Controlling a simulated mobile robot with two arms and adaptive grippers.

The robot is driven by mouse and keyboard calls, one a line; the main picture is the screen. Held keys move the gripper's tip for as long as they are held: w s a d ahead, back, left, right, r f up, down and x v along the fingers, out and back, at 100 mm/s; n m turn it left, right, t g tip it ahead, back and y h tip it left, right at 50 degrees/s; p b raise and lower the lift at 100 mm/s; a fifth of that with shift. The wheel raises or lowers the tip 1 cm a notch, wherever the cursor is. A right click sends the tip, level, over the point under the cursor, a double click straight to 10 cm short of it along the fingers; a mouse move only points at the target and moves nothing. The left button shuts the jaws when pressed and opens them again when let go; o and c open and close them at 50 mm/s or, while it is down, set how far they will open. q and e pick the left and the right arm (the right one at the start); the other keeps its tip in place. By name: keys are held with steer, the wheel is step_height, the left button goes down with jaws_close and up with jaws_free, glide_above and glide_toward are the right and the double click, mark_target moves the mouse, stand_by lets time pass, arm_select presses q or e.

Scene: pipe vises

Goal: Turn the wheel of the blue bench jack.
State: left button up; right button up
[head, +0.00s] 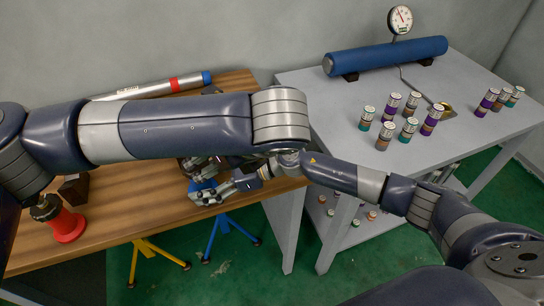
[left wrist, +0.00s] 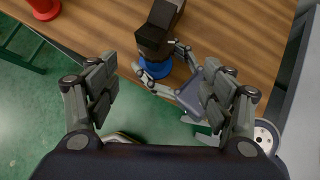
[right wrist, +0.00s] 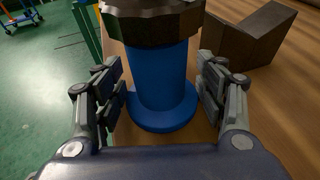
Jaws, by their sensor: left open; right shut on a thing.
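The blue bench jack shows in the right wrist view as a blue column (right wrist: 158,85) on a round base, topped by a dark, ridged wheel (right wrist: 150,22). It stands near the wooden table's front edge. My right gripper (right wrist: 164,92) has its fingers on either side of the column, below the wheel, and is shut on it. In the left wrist view the dark wheel (left wrist: 152,42) and blue base (left wrist: 157,68) lie ahead of my left gripper (left wrist: 158,95), which is open and empty. In the head view my left arm hides most of the jack and the left gripper.
A dark block (right wrist: 262,35) stands behind the jack. A red jack (head: 67,226) stands at the table's left. A silver pipe (head: 165,87) lies behind my left arm. The grey table (head: 300,88) at right holds a blue roll (head: 390,55) and several cans.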

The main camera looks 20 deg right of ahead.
arm_select(q)
steer(key=w+a+r+g+h, duration=0.1)
steer(key=w+a+r+g, duration=0.1)
steer(key=w+a+g, duration=0.15)
steer(key=shift+h, duration=0.3)
steer(key=x, duration=1.1)
steer(key=shift+w+d+f, duration=0.15)
steer(key=shift+w+d, duration=0.2)
steer(key=m, duration=0.2)
steer(key=m+h, duration=0.1)
steer(key=shift+s+a+m+t+h, duration=0.1)
steer(key=shift+a+m+t+h, duration=0.05)
steer(key=shift+m+t+h, duration=0.2)
steer(key=v, duration=1.2)
steer(key=s+d+f+n+t+h, duration=0.1)
steer(key=s+d+f+n+h, duration=0.1)
steer(key=d+n+h, duration=0.3)
steer(key=s+d+f+n+t+h, duration=0.2)
steer(key=d+f+n+h, duration=0.2)
steer(key=d+n, duration=0.5)
steer(key=shift+s+d+f+h, duration=0.2)
steer(key=shift+d+h, duration=0.45)
steer(key=shift+h, duration=0.6)
